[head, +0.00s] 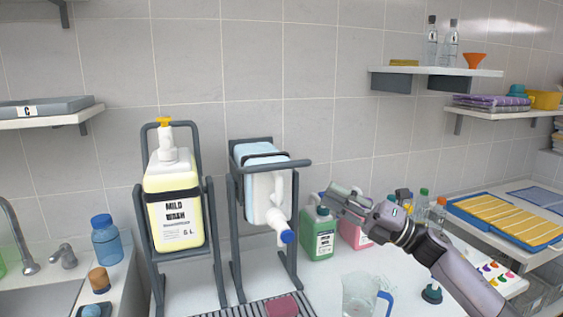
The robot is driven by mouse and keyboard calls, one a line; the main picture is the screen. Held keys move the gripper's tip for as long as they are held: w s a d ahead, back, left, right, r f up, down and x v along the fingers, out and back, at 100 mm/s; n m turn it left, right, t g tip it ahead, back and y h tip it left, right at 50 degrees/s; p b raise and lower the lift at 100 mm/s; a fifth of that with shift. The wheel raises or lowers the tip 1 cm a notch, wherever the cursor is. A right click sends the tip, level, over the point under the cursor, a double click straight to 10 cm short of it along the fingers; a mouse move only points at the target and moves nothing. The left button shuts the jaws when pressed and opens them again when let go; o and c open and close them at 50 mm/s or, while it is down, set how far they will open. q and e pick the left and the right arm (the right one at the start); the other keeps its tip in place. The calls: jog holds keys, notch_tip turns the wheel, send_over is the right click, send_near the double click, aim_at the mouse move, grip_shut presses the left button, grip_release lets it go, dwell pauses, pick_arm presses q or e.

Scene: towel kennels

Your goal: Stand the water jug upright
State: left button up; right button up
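A pale blue and white jug (262,190) sits in a dark grey tilting frame (236,230) in the middle of the head view. It is tipped over, and its white spout with a blue tip (288,237) points down and to the right. My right gripper (330,198) is to the right of the jug, apart from it in the picture, and points left. I cannot tell whether its fingers are open or shut. My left gripper is not in view.
An upright yellow "Mild Wash" jug (174,215) stands in a similar frame on the left. A clear pitcher with a blue handle (360,296) is below my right gripper. A green bottle (318,236) and a pink bottle (355,232) stand behind the gripper. A red block (283,306) lies on a grate.

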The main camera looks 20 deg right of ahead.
aim_at(281, 165)
jog(key=p+x, duration=0.4)
jog(key=x, duration=1)
grip_shut()
